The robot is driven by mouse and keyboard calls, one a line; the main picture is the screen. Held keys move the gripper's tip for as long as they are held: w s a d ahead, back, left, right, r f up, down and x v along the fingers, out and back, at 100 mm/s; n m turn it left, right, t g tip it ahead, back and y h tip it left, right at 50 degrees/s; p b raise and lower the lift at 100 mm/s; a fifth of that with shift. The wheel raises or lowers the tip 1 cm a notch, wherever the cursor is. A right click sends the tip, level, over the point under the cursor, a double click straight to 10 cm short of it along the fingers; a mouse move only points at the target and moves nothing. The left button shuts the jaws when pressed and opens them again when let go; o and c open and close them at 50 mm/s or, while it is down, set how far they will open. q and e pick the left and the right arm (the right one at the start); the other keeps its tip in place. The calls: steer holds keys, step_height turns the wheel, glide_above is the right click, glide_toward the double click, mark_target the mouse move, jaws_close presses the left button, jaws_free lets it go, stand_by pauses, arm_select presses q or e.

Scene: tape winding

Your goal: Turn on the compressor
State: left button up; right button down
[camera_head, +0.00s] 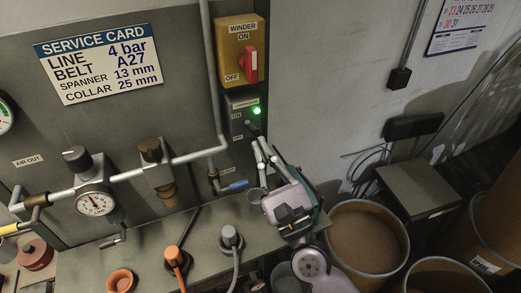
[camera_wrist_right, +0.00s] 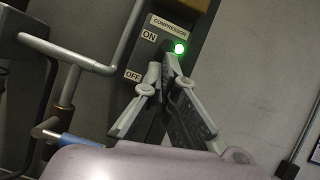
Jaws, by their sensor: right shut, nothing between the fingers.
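The compressor switch box (camera_head: 237,126) is a small dark panel on the wall below the yellow winder switch. Its green lamp (camera_head: 257,110) is lit. In the right wrist view the panel (camera_wrist_right: 131,92) shows the labels COMPRESSOR, ON and OFF, and the lit lamp (camera_wrist_right: 180,48) is at its right. My right gripper (camera_head: 258,143) is shut and empty, with its tips at the panel, just below the lamp. In the right wrist view the gripper tips (camera_wrist_right: 167,66) cover part of the switch lever near ON. I cannot tell whether they touch it. My left gripper is not in view.
The yellow winder box (camera_head: 231,55) with a red handle is above. A grey pipe (camera_head: 211,80) runs left of the panel. A blue-handled valve (camera_head: 234,186) is below left. A gauge (camera_head: 95,203) and plugs stand at left. Drums (camera_head: 367,235) stand at lower right.

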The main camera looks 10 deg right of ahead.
steer(key=shift+s+r+p, duration=0.15)
steer(key=shift+r+p, duration=0.4)
steer(key=shift+r, duration=0.7)
steer(key=shift+s, duration=0.1)
